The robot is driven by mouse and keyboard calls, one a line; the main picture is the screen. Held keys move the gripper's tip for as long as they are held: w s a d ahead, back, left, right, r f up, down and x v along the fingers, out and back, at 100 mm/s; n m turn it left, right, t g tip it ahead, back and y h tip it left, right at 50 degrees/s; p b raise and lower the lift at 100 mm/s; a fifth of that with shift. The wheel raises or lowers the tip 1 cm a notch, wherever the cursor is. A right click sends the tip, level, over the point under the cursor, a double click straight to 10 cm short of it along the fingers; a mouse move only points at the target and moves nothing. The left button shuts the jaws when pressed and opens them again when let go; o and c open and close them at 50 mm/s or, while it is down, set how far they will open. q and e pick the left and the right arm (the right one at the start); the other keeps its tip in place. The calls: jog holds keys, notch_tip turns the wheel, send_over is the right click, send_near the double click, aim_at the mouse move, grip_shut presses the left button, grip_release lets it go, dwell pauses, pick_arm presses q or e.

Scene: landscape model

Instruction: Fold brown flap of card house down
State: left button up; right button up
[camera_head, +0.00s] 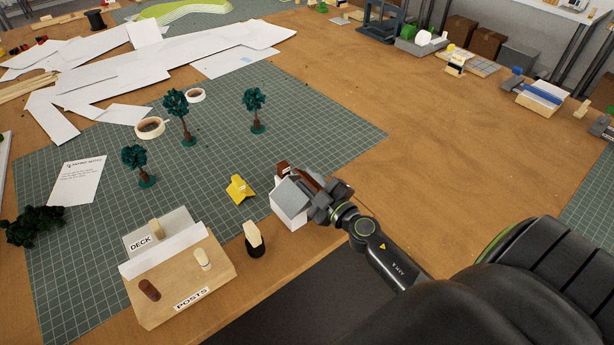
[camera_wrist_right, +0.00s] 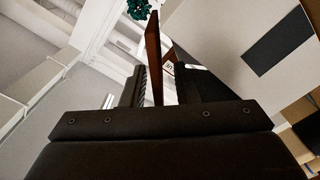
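The card house (camera_head: 290,203), a small white and grey model, stands near the front edge of the green cutting mat. Its brown flap (camera_head: 308,180) sticks up beside my right gripper (camera_head: 326,196), which reaches the house from the right. In the right wrist view the brown flap (camera_wrist_right: 153,55) stands between the two fingers of the right gripper (camera_wrist_right: 160,88). It lies close to the left finger, and a pale gap shows between it and the right finger. The gripper's dark body hides part of the house. My left gripper is not in view.
A wooden peg in a black holder (camera_head: 254,240) and the deck and posts tray (camera_head: 185,280) are at the front. Model trees (camera_head: 182,115) stand farther back.

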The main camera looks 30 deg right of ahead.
jog(key=shift+w, duration=0.65)
grip_shut()
jog(key=shift+s+a+f+n+b, duration=0.1)
jog(key=shift+a+f+n+b, duration=0.35)
jog(key=shift+n, duration=0.95)
grip_release()
jog(key=shift+a+f, duration=0.1)
